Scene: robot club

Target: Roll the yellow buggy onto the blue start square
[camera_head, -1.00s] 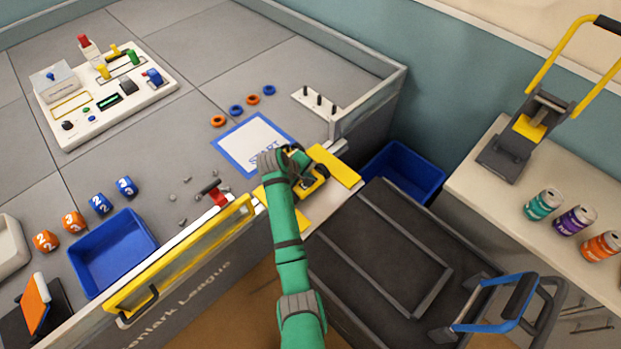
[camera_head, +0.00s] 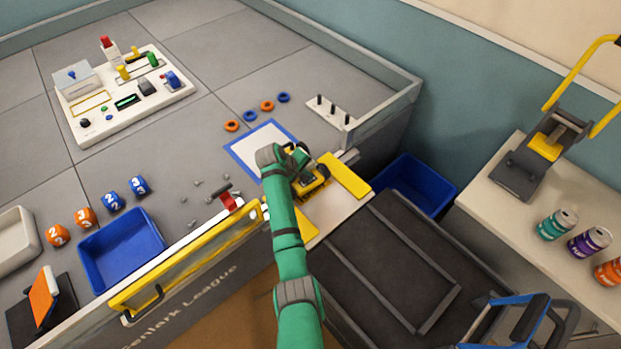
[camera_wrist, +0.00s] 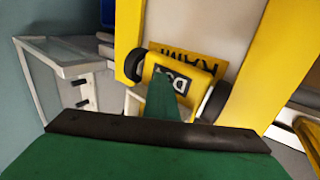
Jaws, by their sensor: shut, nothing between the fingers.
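The yellow buggy (camera_head: 316,182) with dark wheels is on the ramp just off the arena edge, to the lower right of the start square. In the wrist view the buggy (camera_wrist: 200,70) shows its yellow end, a dark label and two black wheels. My gripper (camera_wrist: 163,82) is shut and empty, its green tip over or against the buggy's near end; contact is unclear. In the head view my green arm's wrist covers part of the buggy and the fingertips are hidden. The white start square (camera_head: 240,153) has a blue border; my wrist hides its lower right part.
The pale ramp (camera_head: 328,213) has yellow side strips (camera_head: 345,176). A white peg board (camera_head: 326,113) and several rings lie beyond the square. A red-handled latch (camera_head: 228,201) and yellow rail (camera_head: 190,259) are left of my arm. A dark cart (camera_head: 378,265) stands right.

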